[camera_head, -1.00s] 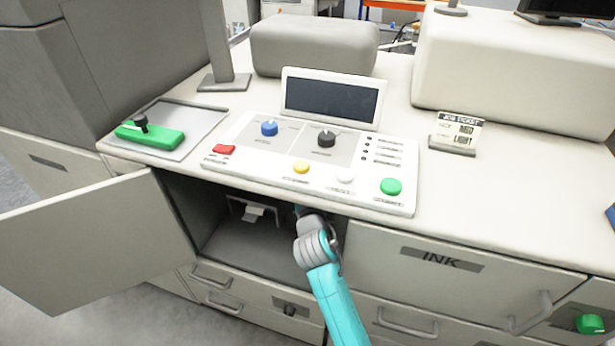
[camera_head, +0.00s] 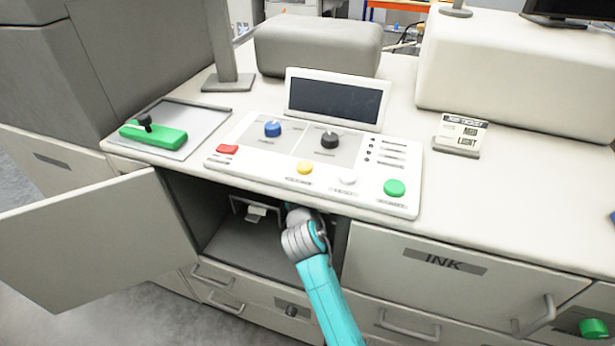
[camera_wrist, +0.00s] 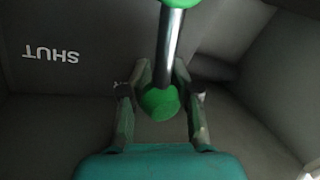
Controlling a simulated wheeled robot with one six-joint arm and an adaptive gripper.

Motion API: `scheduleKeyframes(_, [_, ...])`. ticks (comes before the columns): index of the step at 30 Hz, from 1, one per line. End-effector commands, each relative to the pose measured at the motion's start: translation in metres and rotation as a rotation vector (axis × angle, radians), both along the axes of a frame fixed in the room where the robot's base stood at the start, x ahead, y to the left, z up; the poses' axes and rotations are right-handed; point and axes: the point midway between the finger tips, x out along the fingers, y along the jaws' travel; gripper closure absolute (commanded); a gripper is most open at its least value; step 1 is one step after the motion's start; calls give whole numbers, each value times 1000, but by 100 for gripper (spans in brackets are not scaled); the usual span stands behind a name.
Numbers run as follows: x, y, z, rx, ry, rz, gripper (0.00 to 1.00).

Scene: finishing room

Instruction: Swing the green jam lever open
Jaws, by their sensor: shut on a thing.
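The green jam lever (camera_wrist: 168,45) shows in the wrist view as a metal rod, with a green hub at the top edge and a green ball knob (camera_wrist: 158,104) at its near end. My gripper (camera_wrist: 161,78) is shut on this lever at the knob, one finger on each side. The word SHUT (camera_wrist: 50,56) is printed on the inner wall, upside down, left of the lever.
The cabinet door (camera_head: 95,240) stands open to the left. The control panel (camera_head: 235,175) and the counter edge overhang the opening. The INK drawer front (camera_head: 400,285) closes off the right side.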

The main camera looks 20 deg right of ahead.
Motion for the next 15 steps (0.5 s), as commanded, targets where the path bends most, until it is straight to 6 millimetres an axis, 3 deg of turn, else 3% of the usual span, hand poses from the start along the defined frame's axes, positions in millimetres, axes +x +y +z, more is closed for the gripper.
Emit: scheduleKeyframes(15, [19, 31, -28, -396, 294, 7, 100])
